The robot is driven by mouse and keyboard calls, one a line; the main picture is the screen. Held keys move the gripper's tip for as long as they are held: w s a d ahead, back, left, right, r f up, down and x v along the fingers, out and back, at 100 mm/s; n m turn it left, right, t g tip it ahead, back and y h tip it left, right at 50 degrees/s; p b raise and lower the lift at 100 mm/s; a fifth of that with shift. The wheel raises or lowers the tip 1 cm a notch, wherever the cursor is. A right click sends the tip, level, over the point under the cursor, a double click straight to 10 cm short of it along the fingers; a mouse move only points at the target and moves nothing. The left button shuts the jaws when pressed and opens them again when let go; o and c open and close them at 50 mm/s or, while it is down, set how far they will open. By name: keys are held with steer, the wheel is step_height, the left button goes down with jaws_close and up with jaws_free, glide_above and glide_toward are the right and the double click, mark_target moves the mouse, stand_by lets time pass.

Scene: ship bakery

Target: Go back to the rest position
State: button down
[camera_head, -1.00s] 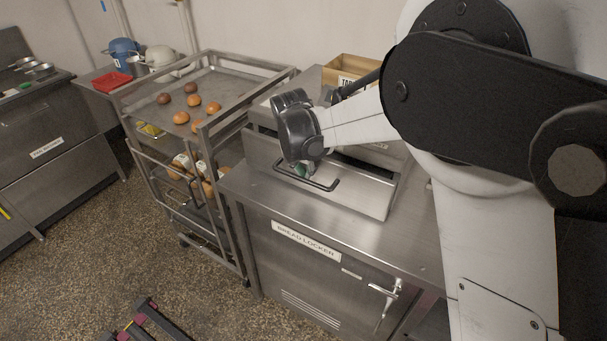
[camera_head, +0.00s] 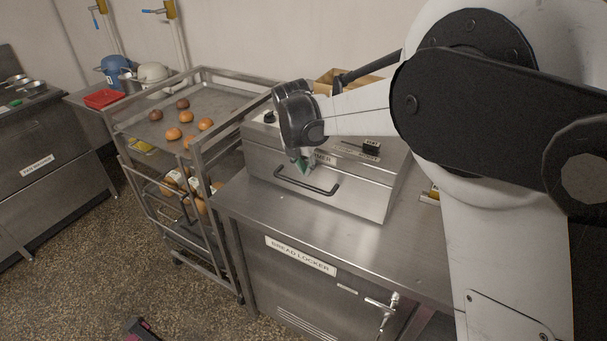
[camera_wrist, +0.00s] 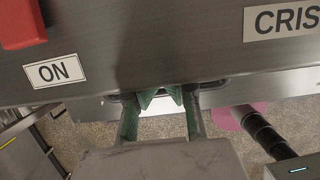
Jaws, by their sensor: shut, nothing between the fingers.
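My gripper (camera_head: 303,166) hangs at the end of my arm, in front of the upper face of a steel box-like appliance (camera_head: 350,190) with a black bar handle (camera_head: 308,187). In the head view its green fingertips show just above the handle; whether they touch the appliance is unclear. In the wrist view the green fingers of my gripper (camera_wrist: 160,97) are drawn together with nothing between them. They are close to a steel face (camera_wrist: 150,45) bearing an "ON" label (camera_wrist: 55,70) and a partly cut-off "CRIS" label (camera_wrist: 283,18).
The appliance stands on the bread locker (camera_head: 300,256). A wheeled rack (camera_head: 232,128) with buns on its trays is left of it. A wooden box (camera_head: 335,80) stands behind. A red switch (camera_wrist: 20,22) shows in the wrist view. Speckled floor is open at lower left.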

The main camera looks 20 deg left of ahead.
steer(key=v, duration=0.2)
steer(key=p+v, duration=0.1)
steer(key=v, duration=0.3)
steer(key=shift+s+a+f+p, duration=0.15)
steer(key=shift+s+p, duration=0.2)
steer(key=shift+d, duration=0.4)
steer(key=s+d+r+m+t+b, duration=0.1)
steer(key=s+d+r+m, duration=0.15)
steer(key=d+m, duration=0.45)
steer(key=s+d+r+m+y+b, duration=0.1)
steer(key=s+d+r+m, duration=0.15)
steer(key=d, duration=0.85)
steer(key=s+d+r+m+t+b, duration=0.1)
steer(key=d+r+m, duration=0.4)
steer(key=d, duration=0.4)
steer(key=s+d+f+m+t+b, duration=0.1)
steer(key=s+d+f+m, duration=0.3)
steer(key=s+d+m, duration=0.5)
steer(key=s+d+f+m+t+b, duration=0.1)
steer(key=s+d+f+m, duration=0.3)
steer(key=s+d+m, duration=0.5)
steer(key=shift+s+d+f+m+h+b, duration=0.15)
steer(key=shift+s+d+m+h+b, duration=0.2)
steer(key=shift+d+m+b, duration=0.45)
steer(key=shift+a, duration=0.25)
